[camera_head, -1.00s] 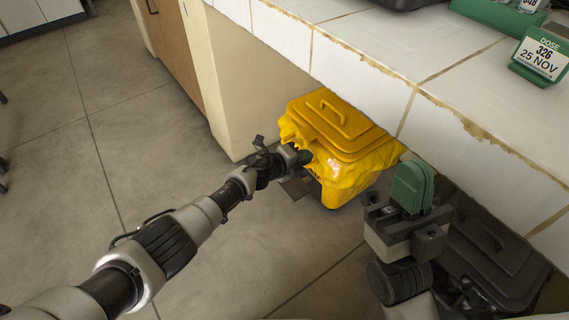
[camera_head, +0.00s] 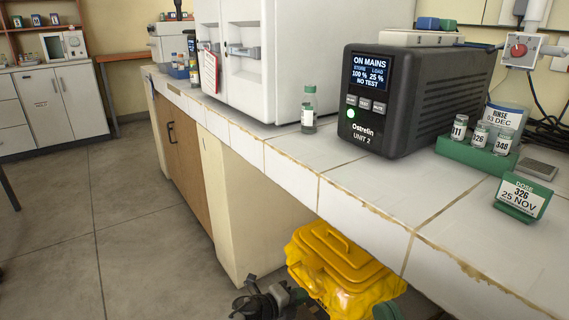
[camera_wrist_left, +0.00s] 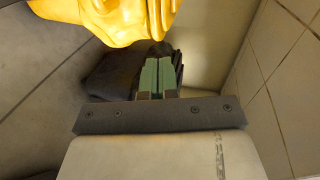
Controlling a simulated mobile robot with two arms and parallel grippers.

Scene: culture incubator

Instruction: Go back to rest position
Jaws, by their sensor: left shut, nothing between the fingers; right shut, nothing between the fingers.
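My left gripper (camera_head: 288,294) is low at the bottom of the head view, beside the yellow bin (camera_head: 345,262). The left wrist view shows its two green fingers (camera_wrist_left: 157,78) together, with nothing between them. The yellow bin's edge (camera_wrist_left: 110,15) shows at the top of that view. Only the green tip of my right gripper (camera_head: 387,310) shows, at the bottom edge of the head view; it is shut and holds nothing visible. Most of both arms is out of the head view.
Both grippers are below the white tiled counter (camera_head: 300,165). On it stand the dark Ostrelin unit (camera_head: 415,95), a clear bottle with a green cap (camera_head: 308,110), a green rack of labelled vials (camera_head: 470,152) and a dose card (camera_head: 522,195). Open floor (camera_head: 110,210) lies left.

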